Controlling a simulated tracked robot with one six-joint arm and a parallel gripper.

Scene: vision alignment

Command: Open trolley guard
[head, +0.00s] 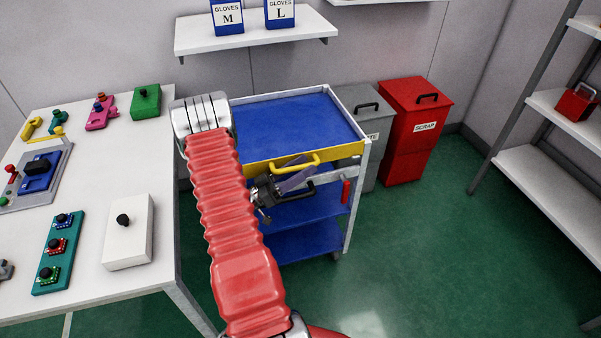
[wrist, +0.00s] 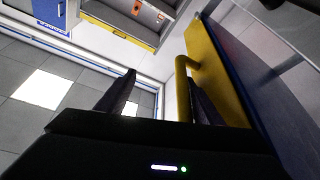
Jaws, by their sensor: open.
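The blue-topped trolley (head: 300,118) has a yellow guard (head: 345,150) standing along its front edge, with a yellow bar handle (head: 283,165) on its outer face. My gripper (head: 306,174) is at the front of the trolley, close to the handle. In the wrist view my gripper (wrist: 160,88) is open, with its two dark fingers apart. The yellow handle (wrist: 182,85) shows between them, nearer the right finger, and the yellow guard (wrist: 214,70) is just beyond on the right. I cannot tell whether a finger touches the handle. My red arm hides the trolley's left side.
A white table (head: 120,180) with several devices stands at left. A grey bin (head: 372,150) and a red scrap bin (head: 410,115) stand right of the trolley. A wall shelf (head: 255,38) holds glove boxes. Green floor (head: 440,240) is clear at front right.

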